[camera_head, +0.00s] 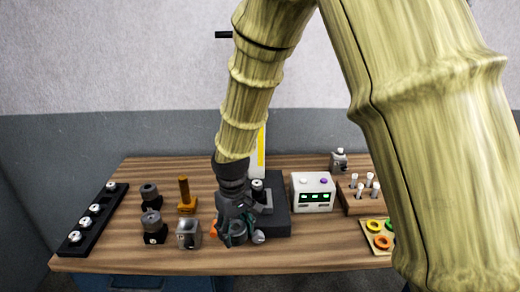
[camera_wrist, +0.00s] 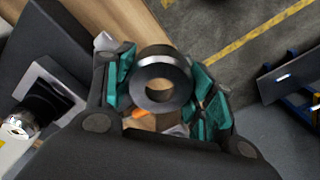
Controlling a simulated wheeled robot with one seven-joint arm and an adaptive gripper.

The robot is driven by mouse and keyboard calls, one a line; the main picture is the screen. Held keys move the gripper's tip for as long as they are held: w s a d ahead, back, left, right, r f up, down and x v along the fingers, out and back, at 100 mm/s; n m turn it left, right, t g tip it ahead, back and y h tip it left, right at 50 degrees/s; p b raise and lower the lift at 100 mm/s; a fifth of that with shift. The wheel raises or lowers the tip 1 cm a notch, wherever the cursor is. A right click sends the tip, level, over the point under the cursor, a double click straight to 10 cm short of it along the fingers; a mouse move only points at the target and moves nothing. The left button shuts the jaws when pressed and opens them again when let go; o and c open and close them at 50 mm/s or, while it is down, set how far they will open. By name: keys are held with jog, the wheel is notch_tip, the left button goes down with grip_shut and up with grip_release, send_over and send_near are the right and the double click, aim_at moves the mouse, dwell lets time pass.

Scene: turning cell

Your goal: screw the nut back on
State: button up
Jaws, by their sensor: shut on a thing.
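My gripper (camera_head: 236,230) points down over the front middle of the wooden table. In the wrist view its teal-padded fingers (camera_wrist: 162,90) are closed around a dark grey metal ring, which looks like the nut (camera_wrist: 148,65). The ring's round hole faces the camera. An orange patch and a pale surface show through and below it, blurred. In the head view the nut is hidden by the fingers. I cannot pick out the thread that the nut fits.
A dark machine base (camera_head: 279,222) stands just right of my gripper. A metal block (camera_head: 188,234), dark round parts (camera_head: 151,222) and an amber post (camera_head: 185,195) stand to the left. A black rack (camera_head: 84,232) lies far left. A white display box (camera_head: 313,192) stands right.

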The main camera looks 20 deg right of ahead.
jog(key=w+d+r+n+p, duration=0.4)
jog(key=w+r+n+p, duration=0.25)
jog(key=w, duration=0.35)
notch_tip(320, 180, up, 4)
jog(key=n+p, duration=0.4)
jog(key=n, duration=0.2)
send_over(257, 183)
jog(key=shift+a+f+m, duration=0.1)
jog(key=shift+f+m, duration=0.1)
jog(key=shift+m, duration=0.05)
jog(key=shift+f, duration=0.3)
jog(key=shift+f+b, duration=1.4)
jog(key=shift+f, duration=0.6)
jog(key=shift+f+b, duration=0.35)
jog(key=shift+f, duration=1.2)
jog(key=shift+f, duration=0.55)
jog(key=o, duration=1.2)
